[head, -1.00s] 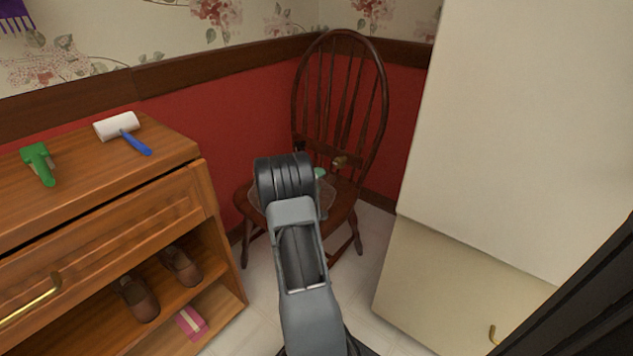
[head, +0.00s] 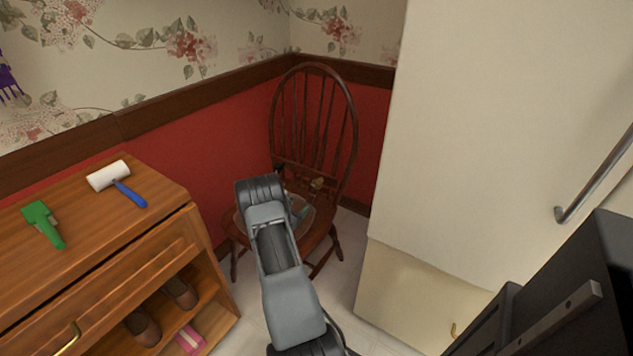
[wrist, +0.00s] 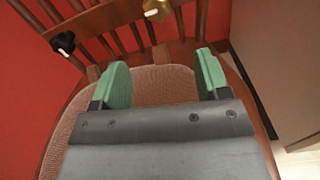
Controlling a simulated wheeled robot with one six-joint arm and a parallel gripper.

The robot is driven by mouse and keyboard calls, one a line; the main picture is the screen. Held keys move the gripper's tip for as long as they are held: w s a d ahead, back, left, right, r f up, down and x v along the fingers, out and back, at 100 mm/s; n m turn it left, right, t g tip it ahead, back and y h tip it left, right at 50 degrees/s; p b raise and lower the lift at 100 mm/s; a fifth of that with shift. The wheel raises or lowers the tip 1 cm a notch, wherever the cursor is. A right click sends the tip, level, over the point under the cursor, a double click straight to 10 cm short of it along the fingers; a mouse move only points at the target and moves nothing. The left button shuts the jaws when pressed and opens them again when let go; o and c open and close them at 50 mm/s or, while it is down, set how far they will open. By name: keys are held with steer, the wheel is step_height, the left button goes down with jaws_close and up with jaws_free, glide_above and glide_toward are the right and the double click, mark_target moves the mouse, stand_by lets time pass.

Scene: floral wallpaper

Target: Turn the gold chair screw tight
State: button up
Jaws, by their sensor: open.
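The gold screw (head: 317,183) sits on the lower back of the dark wooden chair (head: 352,125), on the right side. In the wrist view the gold screw (wrist: 156,8) is at the top edge, partly cut off, beyond my fingertips. A black screw (wrist: 63,43) shows on the chair back to its left. My gripper (wrist: 160,82) has two green fingers, wide apart with nothing between them. It is above the seat, short of the chair back. In the head view my arm hides part of the seat and most of my gripper (head: 298,207).
A wooden cabinet (head: 150,245) stands at left, with a lint roller (head: 117,182) and a green tool (head: 43,223) on top and shoes (head: 143,328) inside. A tall pale cabinet (head: 470,150) with a metal handle (head: 590,178) stands close at right. Walls close in behind the chair.

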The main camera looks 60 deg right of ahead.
mark_target(315, 187)
steer(key=n, duration=0.3)
steer(key=shift+d+r, duration=0.1)
steer(key=shift+r, duration=0.1)
steer(key=shift+d, duration=0.2)
steer(key=shift+n, duration=0.3)
steer(key=d+b, duration=0.3)
steer(key=d, duration=1)
steer(key=shift+d, duration=0.15)
steer(key=shift+c, duration=0.3)
steer(key=c, duration=0.9)
steer(key=shift+o, duration=0.2)
steer(key=shift+f+b, duration=0.1)
steer(key=shift+b, duration=0.25)
